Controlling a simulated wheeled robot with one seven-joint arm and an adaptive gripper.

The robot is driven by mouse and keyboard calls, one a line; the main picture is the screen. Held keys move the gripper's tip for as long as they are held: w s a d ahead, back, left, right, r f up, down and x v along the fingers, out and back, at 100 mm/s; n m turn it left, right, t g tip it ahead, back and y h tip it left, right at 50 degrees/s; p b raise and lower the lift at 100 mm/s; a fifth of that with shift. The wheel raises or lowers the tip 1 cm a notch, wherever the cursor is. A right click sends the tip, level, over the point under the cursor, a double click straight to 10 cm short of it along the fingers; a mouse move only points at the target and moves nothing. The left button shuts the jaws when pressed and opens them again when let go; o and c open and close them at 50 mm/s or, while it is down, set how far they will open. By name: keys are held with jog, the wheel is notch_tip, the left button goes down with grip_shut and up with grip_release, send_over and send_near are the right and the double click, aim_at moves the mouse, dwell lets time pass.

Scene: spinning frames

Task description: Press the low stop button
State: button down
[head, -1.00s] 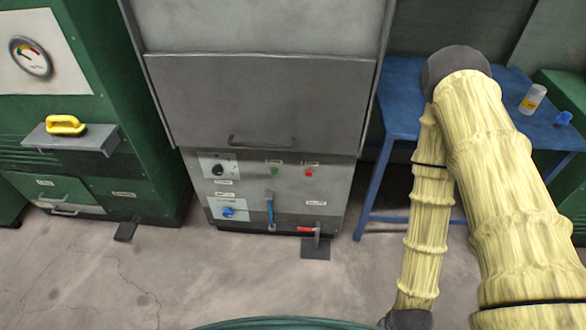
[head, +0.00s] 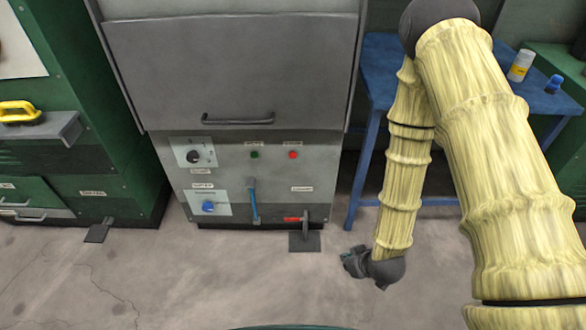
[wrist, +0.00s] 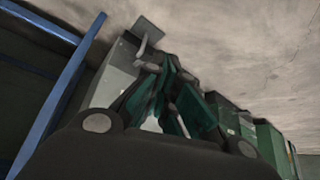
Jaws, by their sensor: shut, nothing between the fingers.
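A grey machine (head: 263,210) has a control panel low on its front. A small round red button (head: 292,155) sits at the panel's upper right, with a small label above it. A red strip (head: 293,219) shows lower down, beside a grey pedal lever (head: 305,217); I cannot tell if it is a button. My gripper (head: 347,260) hangs low, in front and to the right of the panel, apart from it. The wrist view shows its fingers (wrist: 173,65) shut and empty, with the machine's lower part behind them.
The panel also has a green button (head: 254,155), a black knob (head: 194,156), a blue knob (head: 208,206) and a blue lever (head: 253,202). A blue table (head: 378,70) stands to the right. A green cabinet (head: 120,150) is at left. The floor in front is clear.

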aim_at(293, 154)
jog(key=w+a+n+t+y+b, duration=0.2)
jog(key=w+a+n+b, duration=0.15)
jog(key=w+b, duration=0.35)
jog(key=w+a+n+t+y+b, duration=0.2)
jog(key=w+a+n+t+b, duration=0.15)
jog(key=w+b, duration=0.4)
jog(key=w+a+r+n+t+y+b, duration=0.1)
jog(key=w+a+r+n+y+b, duration=0.5)
jog(key=w+a+b, duration=0.3)
jog(key=shift+w+a+r+n+b, duration=0.3)
jog(key=shift+w+r+n+b, duration=0.4)
jog(key=shift+b, duration=0.5)
jog(key=shift+s, duration=0.1)
jog(key=w, duration=0.8)
jog(key=shift+w, duration=0.4)
jog(key=shift+w+r, duration=0.1)
jog(key=shift+w, duration=0.3)
